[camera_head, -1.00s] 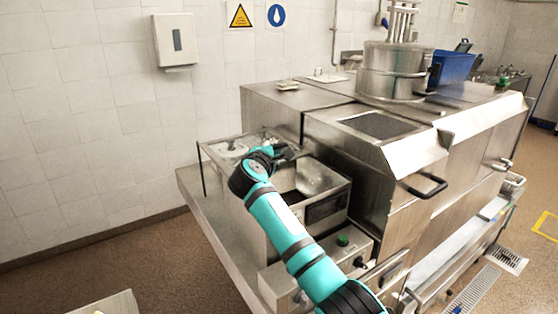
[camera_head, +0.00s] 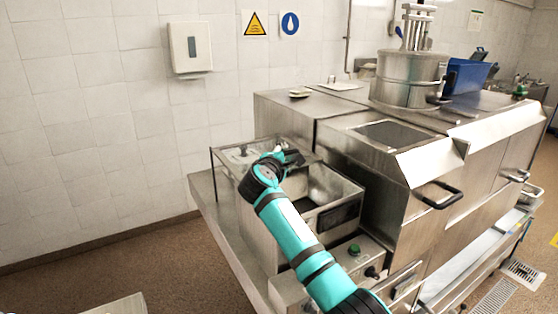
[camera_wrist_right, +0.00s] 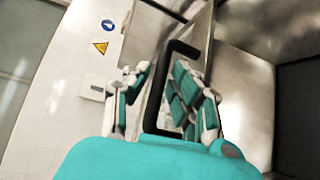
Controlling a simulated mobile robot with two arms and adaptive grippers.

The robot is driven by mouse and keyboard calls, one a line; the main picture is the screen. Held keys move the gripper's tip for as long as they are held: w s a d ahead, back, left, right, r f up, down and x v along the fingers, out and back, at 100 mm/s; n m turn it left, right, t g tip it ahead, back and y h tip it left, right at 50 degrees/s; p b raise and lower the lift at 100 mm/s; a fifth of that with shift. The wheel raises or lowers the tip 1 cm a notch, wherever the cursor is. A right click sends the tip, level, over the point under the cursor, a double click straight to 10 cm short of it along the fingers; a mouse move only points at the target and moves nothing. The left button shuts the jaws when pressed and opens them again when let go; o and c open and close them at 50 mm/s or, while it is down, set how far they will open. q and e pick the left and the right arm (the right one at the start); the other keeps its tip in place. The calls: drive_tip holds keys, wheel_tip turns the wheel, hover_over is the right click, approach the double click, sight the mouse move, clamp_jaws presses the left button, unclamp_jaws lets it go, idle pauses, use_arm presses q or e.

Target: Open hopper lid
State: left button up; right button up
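The hopper is an open-topped steel box (camera_head: 338,216) at the near left end of the machine in the head view. My right gripper (camera_head: 288,157) is above its back left edge. In the right wrist view a black C-shaped handle (camera_wrist_right: 150,93) stands on a steel panel (camera_wrist_right: 197,42), which looks like part of the lid. My right gripper (camera_wrist_right: 164,100) is open, with its teal-padded fingers apart on either side of the handle. The right finger is closer to the handle; contact is unclear. The lid's full outline and angle are hard to tell. My left gripper is not in view.
The steel machine (camera_head: 345,150) fills the right side, with a steel pot (camera_head: 405,82) and a blue bin (camera_head: 468,76) on top. Another black handle (camera_head: 440,198) juts from its front. A green button (camera_head: 354,249) sits below the hopper.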

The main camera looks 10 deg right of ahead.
drive_tip(key=v, duration=1.1)
drive_tip(key=shift+s, duration=0.25)
drive_tip(key=shift+a, duration=0.15)
